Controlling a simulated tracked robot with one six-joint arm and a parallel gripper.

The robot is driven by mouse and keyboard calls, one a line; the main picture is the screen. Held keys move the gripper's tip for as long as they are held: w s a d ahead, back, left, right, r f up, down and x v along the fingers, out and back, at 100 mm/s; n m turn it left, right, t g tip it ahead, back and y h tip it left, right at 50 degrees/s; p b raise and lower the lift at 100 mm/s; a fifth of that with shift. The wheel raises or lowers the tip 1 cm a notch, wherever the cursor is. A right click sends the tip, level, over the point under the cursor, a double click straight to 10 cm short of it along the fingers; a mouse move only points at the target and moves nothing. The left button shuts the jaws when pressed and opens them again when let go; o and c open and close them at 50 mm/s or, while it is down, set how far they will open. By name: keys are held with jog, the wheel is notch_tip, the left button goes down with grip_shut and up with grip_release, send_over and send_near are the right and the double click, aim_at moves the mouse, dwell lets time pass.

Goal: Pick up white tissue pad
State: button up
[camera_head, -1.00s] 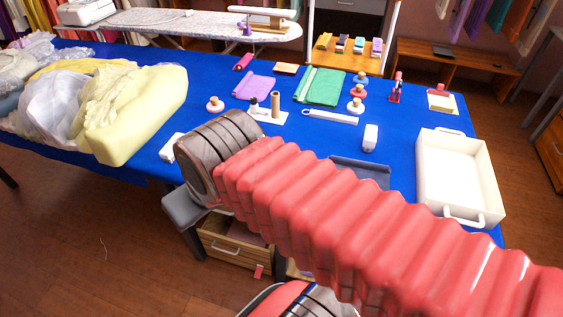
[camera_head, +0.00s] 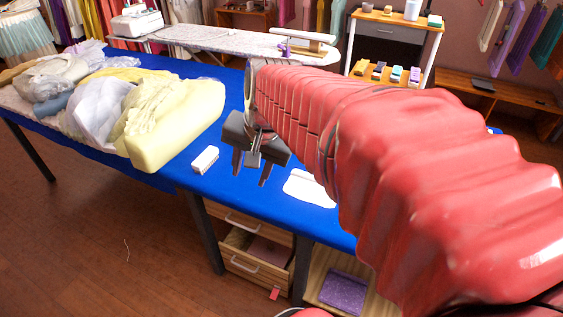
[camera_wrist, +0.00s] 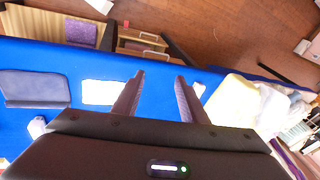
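A flat white pad (camera_head: 310,188), which looks like the tissue pad, lies on the blue table near its front edge. My arm hides part of its right side in the head view. In the wrist view the white pad (camera_wrist: 98,92) lies just left of my fingers. My gripper (camera_head: 250,172) points down over the table, left of the pad in the head view. Its fingers (camera_wrist: 160,82) are apart with only blue cloth showing between them.
A small white block (camera_head: 205,160) lies left of my gripper. A dark flat pad (camera_wrist: 35,87) lies beyond the white pad in the wrist view. A yellow garment heap (camera_head: 175,115) fills the table's left. Open drawers (camera_head: 255,255) stand below the front edge.

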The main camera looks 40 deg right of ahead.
jog(key=w+d+f+m, duration=0.1)
jog(key=d+f+m, duration=0.3)
jog(key=d, duration=0.6)
jog(key=w+d+f+m+y, duration=0.1)
jog(key=d+f+m, duration=0.2)
jog(key=d+m, duration=0.6)
jog(key=w+d+f+m+y, duration=0.1)
jog(key=d+f+m, duration=0.3)
jog(key=d, duration=0.9)
jog(key=m, duration=0.2)
jog(key=shift+f+m, duration=0.3)
jog(key=shift+f, duration=0.05)
jog(key=shift+a+f, duration=0.1)
send_near(312, 187)
jog(key=w+d, duration=0.2)
jog(key=w, duration=0.1)
jog(key=shift+f, duration=0.3)
jog(key=shift+d+x, duration=0.2)
jog(key=shift+x, duration=2.4)
jog(key=shift+s, duration=0.15)
